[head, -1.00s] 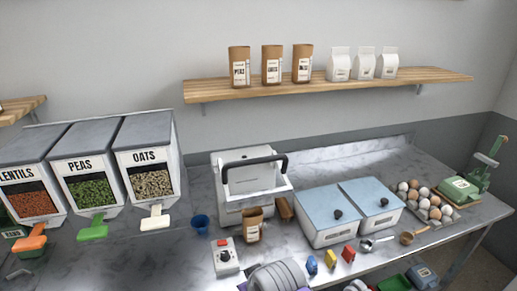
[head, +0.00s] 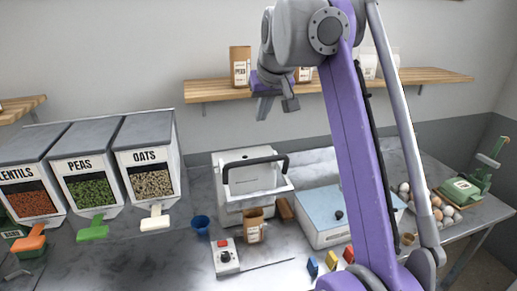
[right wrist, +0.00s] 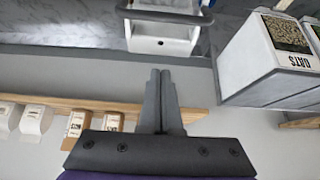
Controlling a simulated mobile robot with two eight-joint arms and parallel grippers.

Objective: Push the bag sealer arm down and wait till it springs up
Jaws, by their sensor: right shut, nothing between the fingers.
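The bag sealer (head: 230,205) is a white box-like machine on the counter, left of centre in the head view. Its black handle arm (head: 255,161) stands raised above the body. A brown open pouch (head: 253,230) stands upright at its front. My right gripper (head: 277,102) is raised in front of the wall shelf, above the sealer and apart from it. In the right wrist view its fingers (right wrist: 160,98) are together with nothing between them. The sealer (right wrist: 160,45) and its handle (right wrist: 165,15) show at the top there. My left gripper is not in view.
Lentils, peas and oats dispensers (head: 150,170) stand left of the sealer. A blue cup (head: 201,224) and control box (head: 226,257) are near its front. The shelf (head: 215,92) holds bags near my gripper.

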